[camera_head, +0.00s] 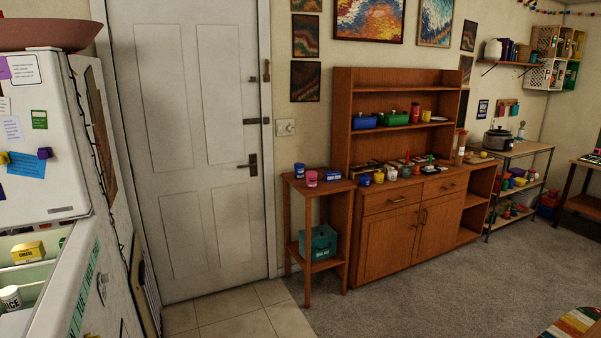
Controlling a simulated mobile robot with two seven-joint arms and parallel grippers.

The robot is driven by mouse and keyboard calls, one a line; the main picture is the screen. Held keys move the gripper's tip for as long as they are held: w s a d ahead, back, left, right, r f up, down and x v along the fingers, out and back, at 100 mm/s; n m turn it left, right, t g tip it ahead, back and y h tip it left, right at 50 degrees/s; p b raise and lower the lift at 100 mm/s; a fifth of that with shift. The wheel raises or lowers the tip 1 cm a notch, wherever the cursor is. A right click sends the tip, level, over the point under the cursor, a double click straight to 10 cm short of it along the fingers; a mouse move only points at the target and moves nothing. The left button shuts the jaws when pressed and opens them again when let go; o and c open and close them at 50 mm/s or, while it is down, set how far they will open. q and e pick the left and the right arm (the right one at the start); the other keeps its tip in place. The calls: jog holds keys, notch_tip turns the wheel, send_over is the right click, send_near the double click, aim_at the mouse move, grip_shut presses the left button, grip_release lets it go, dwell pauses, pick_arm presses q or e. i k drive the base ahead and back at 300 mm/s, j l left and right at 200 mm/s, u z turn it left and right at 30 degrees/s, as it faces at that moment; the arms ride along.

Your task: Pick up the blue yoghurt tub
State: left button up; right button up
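Several small blue containers are in view, and their labels are too small to read, so I cannot tell which is the yoghurt tub. One blue tub (299,170) stands upright at the left end of the narrow side table, beside a pink tub (311,178). Another small blue container (364,179) stands on the left front of the wooden cabinet's counter, next to a yellow one (378,177). Neither of my grippers is in view.
The side table (318,187) stands between the white door (193,140) and the wooden cabinet (388,240). An open white fridge (75,262) holding a yellow box (28,252) is close at left. Tiled and carpeted floor before the side table is clear.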

aim_at(299, 167)
jog(key=i+l, duration=0.4)
jog(key=l, duration=0.2)
jog(key=i+l+u, duration=0.2)
jog(key=i, duration=0.25)
jog(key=i+l+u, duration=0.15)
jog(key=i, duration=0.25)
jog(key=i+l+u, duration=0.45)
jog(key=i, duration=1.6)
jog(key=i+j, duration=0.05)
jog(key=j, duration=0.05)
